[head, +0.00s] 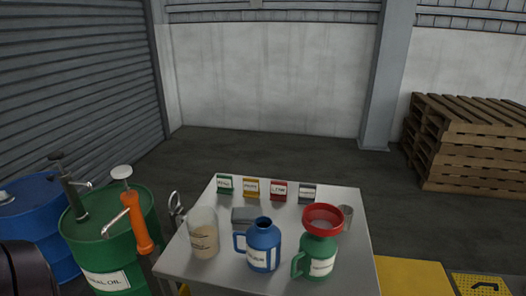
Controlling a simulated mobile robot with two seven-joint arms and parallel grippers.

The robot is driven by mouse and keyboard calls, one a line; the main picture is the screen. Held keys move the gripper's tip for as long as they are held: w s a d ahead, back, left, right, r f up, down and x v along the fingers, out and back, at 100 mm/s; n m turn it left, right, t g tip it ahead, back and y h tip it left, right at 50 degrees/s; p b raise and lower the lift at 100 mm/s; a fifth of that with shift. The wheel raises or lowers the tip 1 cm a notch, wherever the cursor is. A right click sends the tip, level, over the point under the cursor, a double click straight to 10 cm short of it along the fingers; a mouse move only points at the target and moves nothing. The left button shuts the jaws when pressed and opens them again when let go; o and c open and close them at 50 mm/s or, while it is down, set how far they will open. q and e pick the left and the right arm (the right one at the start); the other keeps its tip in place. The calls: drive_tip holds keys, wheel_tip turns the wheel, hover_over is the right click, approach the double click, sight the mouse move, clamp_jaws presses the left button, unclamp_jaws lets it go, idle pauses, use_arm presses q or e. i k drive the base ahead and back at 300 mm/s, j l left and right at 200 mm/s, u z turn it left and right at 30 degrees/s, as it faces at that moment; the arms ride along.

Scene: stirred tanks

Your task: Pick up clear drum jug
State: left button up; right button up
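A clear, see-through jug (203,232) with a pale beige lower part and small lettering stands upright on the left side of the grey table (345,270). A blue jug (263,246) with a handle on its left stands to its right. A green jug (318,257) stands further right, with a red funnel (323,219) on its top. The clear jug stands free, with nothing gripping it. Neither of my grippers is in view.
Several small coloured signs line the table's back edge, with a grey box (244,216) in front and a metal cup (346,215) at right. A green drum (108,245) with an orange-handled pump and a blue drum (35,215) stand left. Pallets (470,145) are stacked right.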

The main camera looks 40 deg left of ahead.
sight(202, 221)
drive_tip(key=u, duration=1.8)
drive_tip(key=j+z, duration=0.2)
drive_tip(key=j, duration=1.65)
drive_tip(key=i, duration=0.05)
